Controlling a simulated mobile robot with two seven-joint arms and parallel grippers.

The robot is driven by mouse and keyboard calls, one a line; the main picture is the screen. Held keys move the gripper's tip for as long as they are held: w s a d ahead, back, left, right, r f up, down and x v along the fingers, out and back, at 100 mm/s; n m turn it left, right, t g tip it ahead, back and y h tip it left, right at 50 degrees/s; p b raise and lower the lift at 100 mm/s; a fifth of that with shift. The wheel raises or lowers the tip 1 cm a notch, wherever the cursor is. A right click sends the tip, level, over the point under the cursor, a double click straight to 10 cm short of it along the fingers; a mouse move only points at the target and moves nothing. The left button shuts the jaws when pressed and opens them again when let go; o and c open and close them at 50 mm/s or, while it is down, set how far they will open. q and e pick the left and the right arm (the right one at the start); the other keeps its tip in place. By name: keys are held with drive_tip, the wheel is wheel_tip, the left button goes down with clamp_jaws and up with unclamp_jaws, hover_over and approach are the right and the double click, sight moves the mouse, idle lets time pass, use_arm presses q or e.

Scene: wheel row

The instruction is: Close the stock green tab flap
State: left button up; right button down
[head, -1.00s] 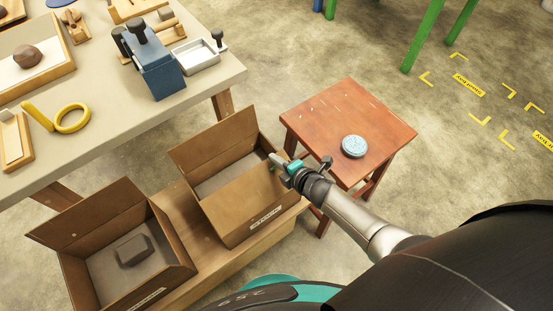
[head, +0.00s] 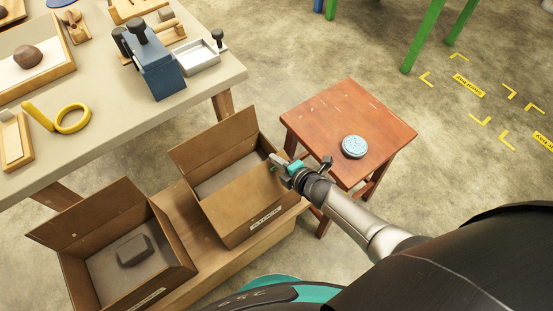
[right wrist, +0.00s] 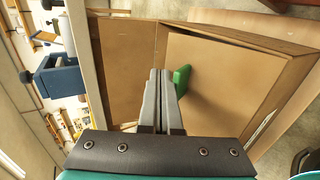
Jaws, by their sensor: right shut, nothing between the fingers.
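The right-hand cardboard box (head: 238,228) stands on a low wooden bench with a small label on its front. Its near flap (head: 240,196) lies over the front part of the opening, nearly flat. A green tab (right wrist: 182,78) sticks up from that flap; in the head view it is small, right by the fingertips. The far flap (head: 212,140) stands open, tilted back. My right gripper (head: 276,162) is shut and empty above the flap's right end; its fingertips (right wrist: 160,73) show beside the tab, contact unclear. My left gripper is not in view.
A second open box (head: 165,225) with a grey block (head: 134,250) inside stands to the left. A red-brown stool (head: 325,118) with a light-blue round tin (head: 354,147) stands right of my gripper. A workbench (head: 110,105) with tools lies behind the boxes.

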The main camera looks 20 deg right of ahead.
drive_tip(key=shift+r, duration=0.15)
drive_tip(key=shift+r+p, duration=0.7)
drive_tip(key=shift+p, duration=0.15)
